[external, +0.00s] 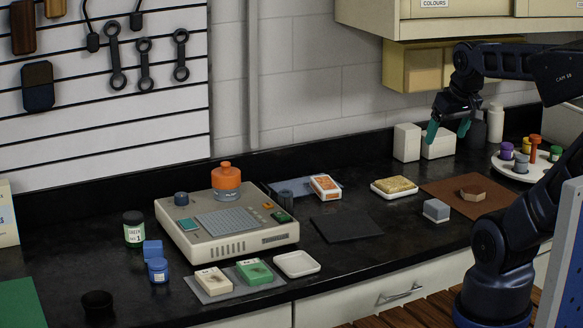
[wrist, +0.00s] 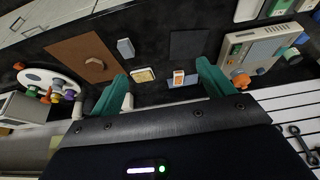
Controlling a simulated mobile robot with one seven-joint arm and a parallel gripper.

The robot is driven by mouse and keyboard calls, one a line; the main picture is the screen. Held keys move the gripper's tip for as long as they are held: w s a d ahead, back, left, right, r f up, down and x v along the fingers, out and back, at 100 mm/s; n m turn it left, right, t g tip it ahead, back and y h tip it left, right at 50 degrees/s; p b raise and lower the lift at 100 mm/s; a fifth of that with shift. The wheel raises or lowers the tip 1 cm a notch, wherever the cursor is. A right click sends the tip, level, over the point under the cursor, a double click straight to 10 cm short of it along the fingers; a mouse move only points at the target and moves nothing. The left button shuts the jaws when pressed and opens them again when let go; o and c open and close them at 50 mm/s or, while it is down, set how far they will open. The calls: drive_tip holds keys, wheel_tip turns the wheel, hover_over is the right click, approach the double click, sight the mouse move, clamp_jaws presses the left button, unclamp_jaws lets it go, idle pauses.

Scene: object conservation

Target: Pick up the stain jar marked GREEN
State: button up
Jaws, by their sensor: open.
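A small jar with a dark lid and a pale label that seems to read GREEN (external: 134,229) stands upright on the black bench at the left, beside the beige machine. I cannot make it out for sure in the wrist view. My gripper (external: 448,129) is open and empty, raised above the back right of the bench near the white boxes, far to the right of the jar. In the wrist view its two green fingers (wrist: 161,77) are spread apart with nothing between them.
The beige machine (external: 185,233) with an orange-topped bottle (external: 226,181) stands between my gripper and the jar. A blue jar (external: 158,271) and blue block (external: 153,250) sit close to the labelled jar. A round white tray (external: 508,176) holds several small coloured items.

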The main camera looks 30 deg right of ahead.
drive_tip(key=w+a+r+n+h, duration=0.1)
drive_tip(key=w+a+n+h, duration=0.3)
drive_tip(key=w+n, duration=0.95)
drive_tip(key=w+a+f+n+t+h, duration=0.1)
drive_tip(key=w+a+f+n+t, duration=0.2)
drive_tip(key=w+a, duration=1.35)
drive_tip(key=n+t+y, duration=0.5)
drive_tip(key=n+t, duration=0.1)
drive_tip(key=n, duration=1.3)
approach(133, 216)
drive_tip(key=x, duration=0.5)
drive_tip(key=shift+w+a+f, duration=0.15)
drive_tip(key=shift+a+f, duration=0.05)
drive_tip(key=shift+f, duration=0.25)
drive_tip(key=shift+d+r+x, duration=0.15)
drive_tip(key=shift+x, duration=1.2)
drive_tip(key=shift+d+r+x, duration=0.1)
drive_tip(key=shift+x, duration=1.2)
drive_tip(key=shift+w, duration=0.1)
drive_tip(key=c, duration=1.2)
